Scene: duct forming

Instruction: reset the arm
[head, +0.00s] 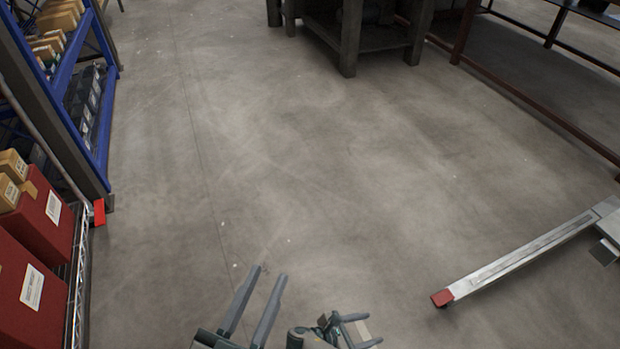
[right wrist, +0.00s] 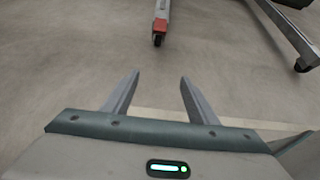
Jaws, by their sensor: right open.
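My left gripper (head: 268,273) is at the bottom of the head view. Its two long grey fingers are apart with nothing between them, over bare floor. My right gripper (head: 360,329) is just to the right of it, partly cut off by the lower edge. Neither gripper touches any object that I can see.
A blue shelf rack (head: 62,75) with boxes and red cartons (head: 35,285) lines the left. A metal leg with a red end (head: 520,262) lies low at right; a similar red-ended leg (right wrist: 161,22) shows in the wrist view. A dark workbench (head: 365,35) stands behind. The middle floor is clear.

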